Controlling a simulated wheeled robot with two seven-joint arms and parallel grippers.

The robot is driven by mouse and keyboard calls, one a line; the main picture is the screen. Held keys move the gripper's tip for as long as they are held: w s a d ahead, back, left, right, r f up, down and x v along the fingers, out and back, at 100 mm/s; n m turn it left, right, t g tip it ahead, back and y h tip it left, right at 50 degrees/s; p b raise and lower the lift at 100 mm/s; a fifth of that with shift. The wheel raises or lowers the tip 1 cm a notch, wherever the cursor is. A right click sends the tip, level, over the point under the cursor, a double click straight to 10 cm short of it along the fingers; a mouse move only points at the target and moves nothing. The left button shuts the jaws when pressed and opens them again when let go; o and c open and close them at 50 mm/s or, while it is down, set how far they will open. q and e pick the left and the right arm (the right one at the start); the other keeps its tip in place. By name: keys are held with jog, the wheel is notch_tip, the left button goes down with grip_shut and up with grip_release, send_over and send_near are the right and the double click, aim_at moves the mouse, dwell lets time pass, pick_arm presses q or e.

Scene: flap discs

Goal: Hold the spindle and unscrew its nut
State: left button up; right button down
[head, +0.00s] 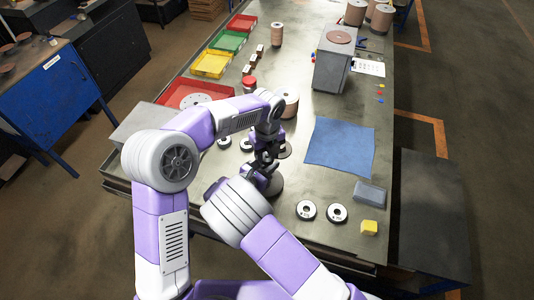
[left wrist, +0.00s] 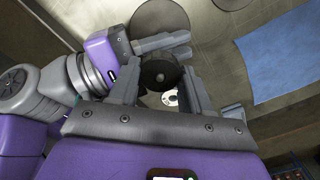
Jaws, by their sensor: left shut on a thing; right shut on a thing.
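The spindle (head: 273,186) stands on the bench with a dark round base, mostly hidden by my grippers in the head view. My left gripper (head: 268,150) reaches down over it. In the left wrist view its fingers (left wrist: 163,88) stand either side of the dark round nut (left wrist: 160,74), shut on it. My right gripper (head: 262,172) comes in from the side, lower down. In the left wrist view its grey jaws (left wrist: 168,48) are shut on the spindle, just behind the nut. The exact contact is hidden.
Two dark rings (head: 337,213) lie right of the spindle, near a yellow block (head: 369,228) and a grey block (head: 369,193). A blue cloth (head: 340,145) lies beyond them. Coloured trays (head: 210,64) line the left edge. A grey stand (head: 332,65) is at the back.

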pick_arm(q)
jog(key=shift+c, duration=0.5)
jog(key=n, duration=1.3)
jog(key=o, duration=1.2)
